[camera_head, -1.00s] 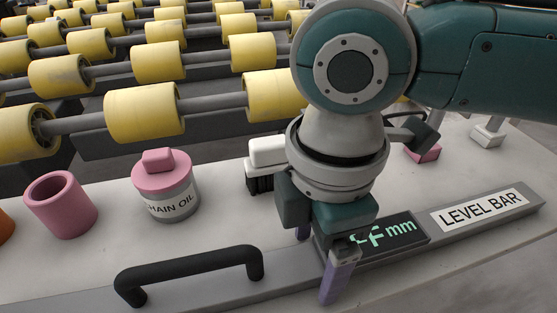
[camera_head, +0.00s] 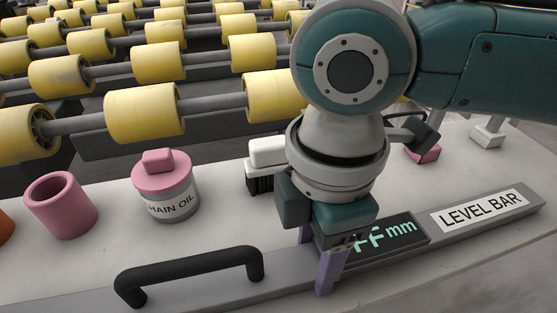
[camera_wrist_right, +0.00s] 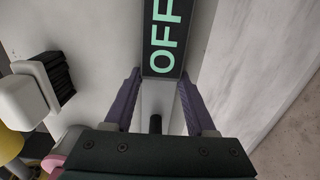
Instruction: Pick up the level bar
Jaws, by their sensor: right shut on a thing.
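The level bar (camera_head: 363,258) is a long grey bar lying along the front of the slab. It has a black handle (camera_head: 188,271) at its left, a dark display with green letters and a white "LEVEL BAR" label (camera_head: 481,209). My right gripper (camera_head: 318,262) points down over the bar's middle, just left of the display, with its purple fingers on either side and shut on the bar. In the right wrist view, the fingers (camera_wrist_right: 152,103) flank the bar beside the "OFF" display (camera_wrist_right: 162,37). My left gripper is in no view.
A pink-lidded chain oil can (camera_head: 166,187), a pink cup (camera_head: 61,206) and a white-and-black brush (camera_head: 262,164) stand behind the bar. Pink and white items sit at the back right. Yellow rollers (camera_head: 145,113) fill the background.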

